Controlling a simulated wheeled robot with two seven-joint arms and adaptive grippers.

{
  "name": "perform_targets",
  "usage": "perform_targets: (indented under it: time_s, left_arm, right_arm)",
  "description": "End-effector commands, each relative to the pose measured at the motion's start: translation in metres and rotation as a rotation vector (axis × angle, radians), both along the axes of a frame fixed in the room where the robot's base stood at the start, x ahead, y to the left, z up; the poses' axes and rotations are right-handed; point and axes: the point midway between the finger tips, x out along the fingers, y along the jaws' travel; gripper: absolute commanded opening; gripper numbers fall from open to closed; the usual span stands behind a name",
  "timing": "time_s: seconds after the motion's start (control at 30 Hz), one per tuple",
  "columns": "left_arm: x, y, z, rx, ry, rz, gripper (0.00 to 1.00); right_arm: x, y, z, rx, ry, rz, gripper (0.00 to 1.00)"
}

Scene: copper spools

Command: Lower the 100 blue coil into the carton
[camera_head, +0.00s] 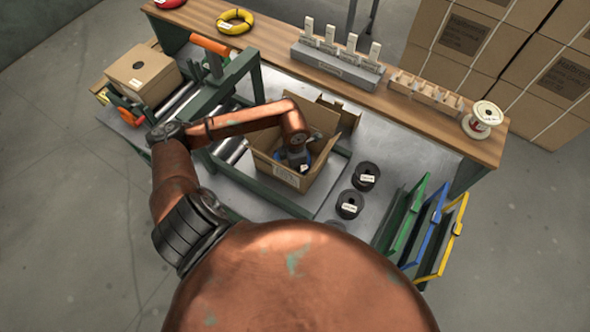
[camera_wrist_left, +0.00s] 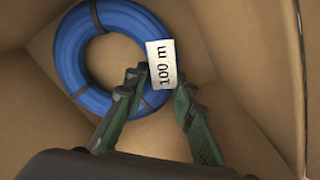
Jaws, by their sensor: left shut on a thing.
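The blue coil (camera_wrist_left: 72,48) carries a white tag (camera_wrist_left: 162,64) reading "100 m" and lies inside the open carton (camera_head: 283,172). My left gripper (camera_wrist_left: 160,88) reaches down into the carton and is shut on the coil's near right side, by the tag. In the head view my left gripper (camera_head: 299,160) is between the carton walls, and the arm hides most of the coil. The carton's cardboard walls surround the coil in the wrist view. I cannot tell whether the coil touches the carton floor. My right gripper is not in view.
Two black spools (camera_head: 349,204) stand right of the carton. Green, blue and yellow panels (camera_head: 443,240) stand farther right. A closed box (camera_head: 143,74) sits on the rollers at left. A wooden shelf (camera_head: 272,48) behind holds a yellow coil (camera_head: 235,17) and a pale spool (camera_head: 484,118).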

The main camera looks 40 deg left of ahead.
Motion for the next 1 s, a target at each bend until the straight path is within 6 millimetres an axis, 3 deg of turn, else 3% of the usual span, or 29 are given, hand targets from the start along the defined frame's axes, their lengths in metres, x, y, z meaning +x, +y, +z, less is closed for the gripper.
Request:
perform_targets:
  time_s: [0.17, 0.2, 0.5, 0.8, 1.0]
  left_arm:
    - [-0.001, 0.0, 0.0, 0.0, 0.001, -0.001, 0.0]
    - [-0.001, 0.0, 0.0, 0.0, 0.001, -0.001, 0.24]
    - [-0.001, 0.0, -0.001, 0.0, 0.003, -0.001, 0.44]
    - [-0.002, 0.0, 0.001, 0.001, 0.004, -0.001, 0.44]
    - [0.0, 0.0, 0.027, 0.002, -0.001, -0.002, 0.44]
  right_arm:
    - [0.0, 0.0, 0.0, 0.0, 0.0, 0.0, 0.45]
    - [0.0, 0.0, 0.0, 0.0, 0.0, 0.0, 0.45]
    - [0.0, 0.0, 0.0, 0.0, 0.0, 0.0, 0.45]
    - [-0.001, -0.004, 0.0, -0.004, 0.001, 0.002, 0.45]
    - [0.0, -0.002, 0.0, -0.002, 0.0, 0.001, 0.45]
